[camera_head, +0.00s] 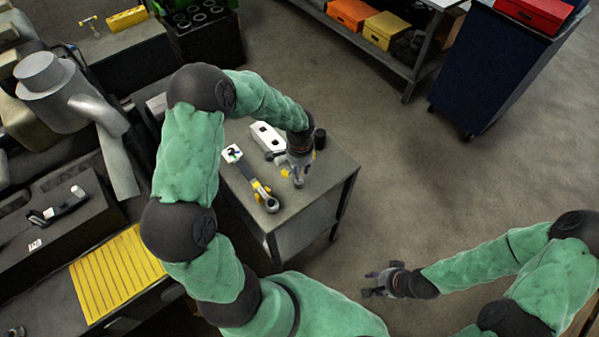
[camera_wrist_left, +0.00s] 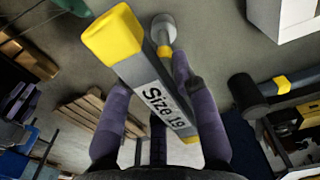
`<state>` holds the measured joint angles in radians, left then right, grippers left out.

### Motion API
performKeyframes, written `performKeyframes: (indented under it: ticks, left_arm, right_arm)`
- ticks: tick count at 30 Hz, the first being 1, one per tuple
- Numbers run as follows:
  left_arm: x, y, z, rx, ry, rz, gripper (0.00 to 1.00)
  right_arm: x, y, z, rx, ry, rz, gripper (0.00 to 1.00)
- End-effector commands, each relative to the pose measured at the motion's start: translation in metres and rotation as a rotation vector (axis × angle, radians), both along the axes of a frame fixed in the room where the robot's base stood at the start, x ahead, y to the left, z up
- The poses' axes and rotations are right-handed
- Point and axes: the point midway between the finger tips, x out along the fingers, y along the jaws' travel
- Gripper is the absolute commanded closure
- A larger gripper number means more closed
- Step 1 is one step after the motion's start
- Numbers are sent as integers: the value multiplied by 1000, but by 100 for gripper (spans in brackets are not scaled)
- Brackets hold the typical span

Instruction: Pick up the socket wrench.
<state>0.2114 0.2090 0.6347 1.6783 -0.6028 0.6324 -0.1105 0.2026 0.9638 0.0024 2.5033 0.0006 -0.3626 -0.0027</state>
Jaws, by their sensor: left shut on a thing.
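The socket wrench (camera_wrist_left: 155,85) fills the middle of the left wrist view. It is a grey bar marked "Size 19" with a yellow end, and a round grey end with a yellow band shows behind it. My left gripper (camera_wrist_left: 160,110) is shut on the bar, its two dark fingers on either side. In the head view, my left gripper (camera_head: 296,167) is over the small grey table, with yellow parts of the wrench (camera_head: 285,173) beside it. I cannot tell whether the wrench touches the table. My right gripper (camera_head: 374,284) is open and empty over the floor.
A long tool with yellow bands (camera_head: 253,182) lies on the small table (camera_head: 318,185). Engine parts stand at left. A dark blue cabinet (camera_head: 495,75) stands at back right. The floor between is clear.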

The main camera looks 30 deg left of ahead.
Motion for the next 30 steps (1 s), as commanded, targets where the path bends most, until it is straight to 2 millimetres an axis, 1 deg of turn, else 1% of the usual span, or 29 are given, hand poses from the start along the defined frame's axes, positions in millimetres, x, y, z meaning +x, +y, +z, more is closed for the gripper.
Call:
performKeyframes:
  ticks: [4,7,11,12,14,21,27,30]
  left_arm:
    - [1,0,5,1,-3,0,100]
    - [1,0,13,1,-3,0,100]
    - [2,1,31,1,-5,1,100]
    - [-1,0,37,1,-5,0,100]
    - [-10,-1,45,0,-4,0,100]
    - [-49,-6,93,1,-6,0,100]
    - [-89,-11,110,0,-3,1,100]
    - [-105,-13,117,1,-4,1,100]
  right_arm:
    - [0,0,0,0,0,0,60]
    - [0,0,1,0,0,0,60]
    - [0,0,2,0,0,0,60]
    - [0,0,2,0,0,0,60]
    - [0,0,3,0,0,0,60]
    - [0,0,7,0,0,0,60]
    - [0,0,7,0,0,0,60]
    - [0,0,8,0,0,0,60]
